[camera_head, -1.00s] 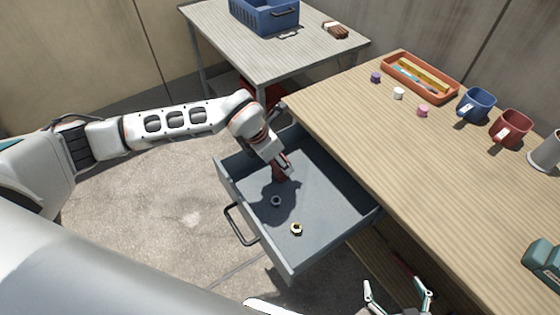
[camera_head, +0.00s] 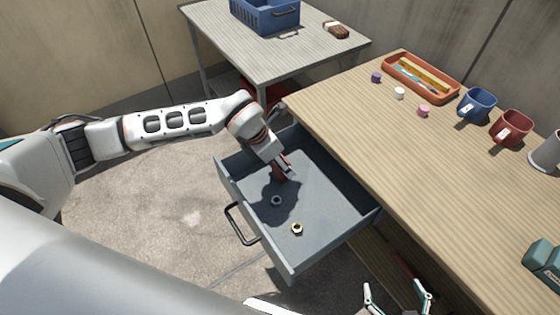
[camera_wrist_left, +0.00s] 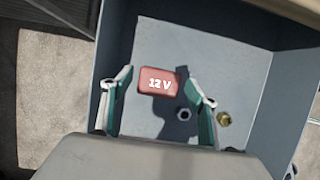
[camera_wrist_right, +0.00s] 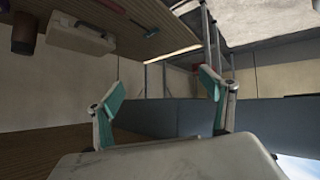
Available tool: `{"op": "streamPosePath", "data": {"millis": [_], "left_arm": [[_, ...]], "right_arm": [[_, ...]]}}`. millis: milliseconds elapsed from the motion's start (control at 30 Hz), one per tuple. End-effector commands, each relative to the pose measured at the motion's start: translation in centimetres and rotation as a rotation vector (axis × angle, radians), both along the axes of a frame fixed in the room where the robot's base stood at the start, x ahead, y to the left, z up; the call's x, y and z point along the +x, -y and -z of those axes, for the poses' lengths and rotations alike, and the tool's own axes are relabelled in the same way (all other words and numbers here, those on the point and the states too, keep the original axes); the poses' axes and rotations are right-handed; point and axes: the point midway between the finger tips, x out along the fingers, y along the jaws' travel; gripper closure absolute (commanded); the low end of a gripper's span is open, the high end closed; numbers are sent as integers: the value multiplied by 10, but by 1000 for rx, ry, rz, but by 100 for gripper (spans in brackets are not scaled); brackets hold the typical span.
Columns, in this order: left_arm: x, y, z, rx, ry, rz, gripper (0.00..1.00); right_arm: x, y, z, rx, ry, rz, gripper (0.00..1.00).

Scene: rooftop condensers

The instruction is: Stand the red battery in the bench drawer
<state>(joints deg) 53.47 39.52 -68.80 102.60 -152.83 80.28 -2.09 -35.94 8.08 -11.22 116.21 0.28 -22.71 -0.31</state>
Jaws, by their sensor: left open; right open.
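The red battery (camera_head: 280,174), marked 12 V, is inside the open grey bench drawer (camera_head: 325,196), near its far left part. In the left wrist view the battery (camera_wrist_left: 158,81) shows its lettered face up between the two fingers, with small gaps at its sides. My left gripper (camera_head: 287,167) is open around it, pointing down into the drawer. The fingers partly hide the battery in the head view, and its contact with the drawer floor is hard to see. My right gripper (camera_head: 395,287) is open and empty at the bottom edge, beside the bench.
The wooden bench (camera_head: 400,140) carries an orange tray (camera_head: 387,66), a blue mug (camera_head: 476,105) and a red mug (camera_head: 511,129). A grey table with a blue crate (camera_head: 236,14) stands behind.

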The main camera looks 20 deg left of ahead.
Motion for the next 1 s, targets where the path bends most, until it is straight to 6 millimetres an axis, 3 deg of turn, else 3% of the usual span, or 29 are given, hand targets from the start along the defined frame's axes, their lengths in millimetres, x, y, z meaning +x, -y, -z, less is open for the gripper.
{"op": "streamPosePath", "data": {"millis": [300, 500, 700, 1000], "left_arm": [[-17, -16, -62, 1, 8, 0, 41], [-28, -23, -91, 1, 6, -1, 41], [-33, -27, -105, -1, 2, 0, 41], [-34, -27, -106, 0, 1, 0, 41]], "right_arm": [[2, -3, -11, 11, 4, 1, 18], [-2, -6, -13, 21, -2, -1, 18], [-6, -7, -11, 22, -9, -1, 18], [-4, -6, -12, 21, -5, 1, 18]]}}
